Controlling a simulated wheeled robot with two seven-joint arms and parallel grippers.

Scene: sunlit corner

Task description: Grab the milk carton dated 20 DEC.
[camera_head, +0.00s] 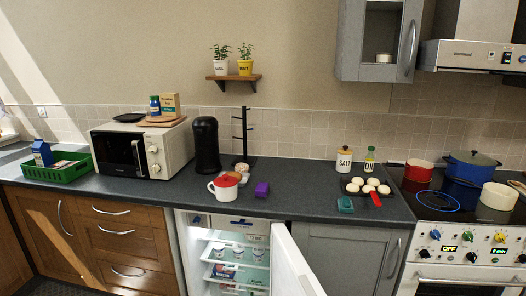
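The fridge (188,252) under the counter stands open, its white door (304,262) swung out to the right. Inside, a pale item with a small printed label (256,238) lies near the top; its text is too small to read for certain. Several small tubs (237,252) stand on the shelf below, with more packages lower down. A blue carton (41,152) stands upright in the green crate (57,172) on the left counter; no date on it is readable. I cannot tell which item is the milk carton dated 20 DEC. Neither of my grippers is in view.
The stove (466,240) is at right. The open door stands out beside the fridge opening.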

